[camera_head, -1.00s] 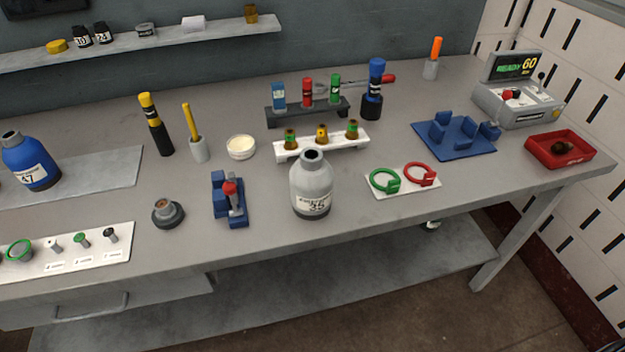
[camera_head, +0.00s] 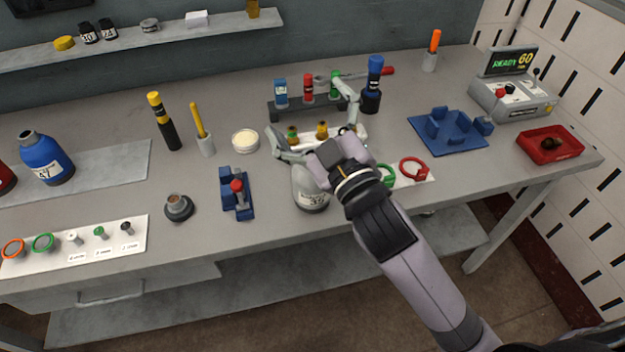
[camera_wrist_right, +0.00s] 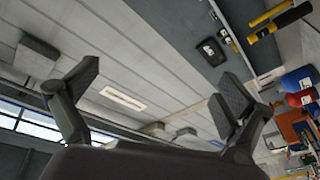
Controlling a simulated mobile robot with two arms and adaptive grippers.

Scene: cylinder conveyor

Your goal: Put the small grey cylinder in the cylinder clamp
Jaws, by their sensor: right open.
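The small grey cylinder (camera_head: 311,196), a bottle-shaped one with a white label, stands upright near the table's front edge; its neck is hidden behind my right gripper. My right gripper (camera_head: 308,108) is open and empty, above and in front of it in the head view, fingers spread toward the back racks. The right wrist view shows both fingers (camera_wrist_right: 160,85) wide apart with nothing between them. The cylinder clamp appears to be the blue fixture (camera_head: 447,143) with upright blocks on a flat plate, right of the arm; it is empty. My left gripper is out of view.
A white rack (camera_head: 296,150) and a dark rack (camera_head: 290,114) stand behind the cylinder. A ring board (camera_head: 406,180) is partly behind my arm. A small blue device with a red knob (camera_head: 237,190) stands left of the cylinder. A red tray (camera_head: 533,152) is far right.

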